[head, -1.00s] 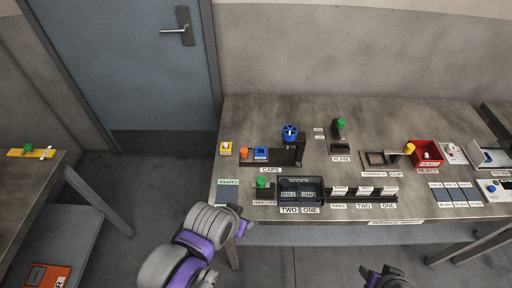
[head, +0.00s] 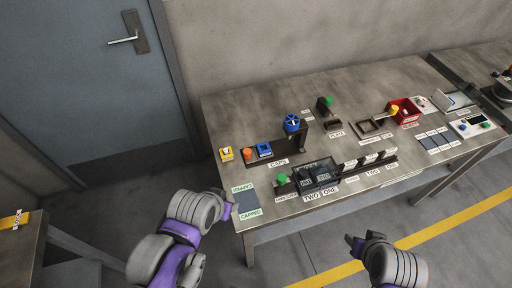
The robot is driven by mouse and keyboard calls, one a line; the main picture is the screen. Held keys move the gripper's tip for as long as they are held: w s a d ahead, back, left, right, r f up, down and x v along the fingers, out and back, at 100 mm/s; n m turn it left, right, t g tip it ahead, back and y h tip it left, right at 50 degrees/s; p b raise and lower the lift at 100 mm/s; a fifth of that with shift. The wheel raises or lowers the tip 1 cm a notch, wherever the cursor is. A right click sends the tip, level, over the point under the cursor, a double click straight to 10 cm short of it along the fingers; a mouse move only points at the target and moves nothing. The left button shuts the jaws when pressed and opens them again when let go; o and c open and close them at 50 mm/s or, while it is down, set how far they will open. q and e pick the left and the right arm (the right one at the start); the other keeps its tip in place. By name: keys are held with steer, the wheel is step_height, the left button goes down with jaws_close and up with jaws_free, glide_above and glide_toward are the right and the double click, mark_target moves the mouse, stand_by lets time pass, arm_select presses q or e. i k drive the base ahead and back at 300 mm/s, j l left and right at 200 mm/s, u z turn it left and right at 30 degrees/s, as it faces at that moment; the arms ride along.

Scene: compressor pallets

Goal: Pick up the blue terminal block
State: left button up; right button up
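No object is plainly legible as the blue terminal block. A small blue square piece (head: 264,149) sits on the dark rack behind the CAPS label, beside an orange piece (head: 248,153). A blue round wheel-like part (head: 291,123) stands at that rack's right end. My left gripper (head: 229,208) is at the table's front left corner, near the CAPPED mat (head: 246,201), mostly hidden behind my wrist. My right gripper (head: 352,243) is low, in front of the table and apart from everything on it. Neither gripper's finger opening can be made out.
A door (head: 85,80) stands at left. A yellow line (head: 440,232) crosses the clear floor.

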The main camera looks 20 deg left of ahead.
mark_target(263, 149)
steer(key=j+z, duration=0.2)
steer(key=j, duration=0.35)
steer(key=k+j+z, duration=0.2)
steer(key=j, duration=0.3)
steer(key=i+j, duration=0.1)
steer(key=j, duration=0.25)
steer(key=i+j+z, duration=0.1)
steer(key=j, duration=0.2)
steer(key=i+j, duration=0.15)
steer(key=j, duration=0.2)
steer(key=i+j+z, duration=0.15)
steer(key=j+z, duration=0.15)
steer(key=j, duration=0.3)
steer(key=i+j+z, duration=0.1)
steer(key=j+z, duration=0.2)
steer(key=j, duration=0.35)
steer(key=j+z, duration=0.25)
steer(key=j, duration=0.35)
steer(key=i, duration=0.05)
